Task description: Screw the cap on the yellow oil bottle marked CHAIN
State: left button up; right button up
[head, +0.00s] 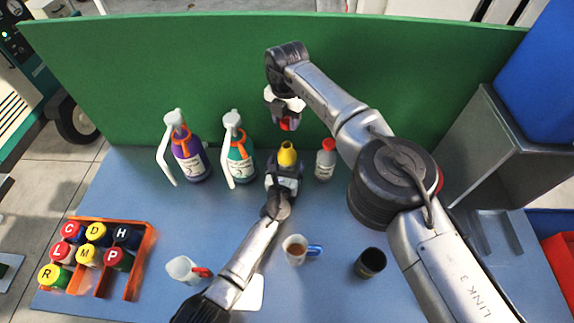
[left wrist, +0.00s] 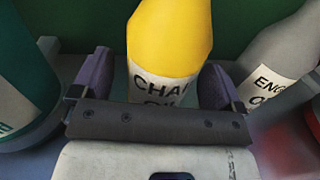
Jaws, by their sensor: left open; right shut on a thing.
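The yellow oil bottle (head: 287,152) stands near the back of the blue table; its label, partly cut off, begins "CHA" in the left wrist view (left wrist: 170,45). My left gripper (head: 285,174) is open at the bottle, with one finger on each side of it in the left wrist view (left wrist: 156,80). My right gripper (head: 287,118) is above the bottle, near the green panel. It is shut on a small red thing (head: 288,125), apparently a cap, held apart from the bottle. The bottle's mouth is not clearly visible.
Purple (head: 188,153) and teal (head: 240,157) spray bottles stand left; a grey-white, red-topped bottle (head: 325,164) stands close right. A mug (head: 293,249), a black cup (head: 370,263), a white jug (head: 182,268) and an orange rack (head: 140,262) of lettered caps stand nearer the front.

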pick_arm(q)
jog(key=c, duration=1.4)
jog(key=shift+o, duration=0.2)
pick_arm(e)
jog(key=shift+f, duration=2.5)
pick_arm(q)
jog(key=shift+f+b, duration=0.15)
jog(key=shift+b, duration=0.4)
pick_arm(e)
jog(key=shift+f, duration=0.5)
pick_arm(q)
jog(key=shift+b, duration=0.3)
pick_arm(e)
jog(key=shift+f, duration=0.35)
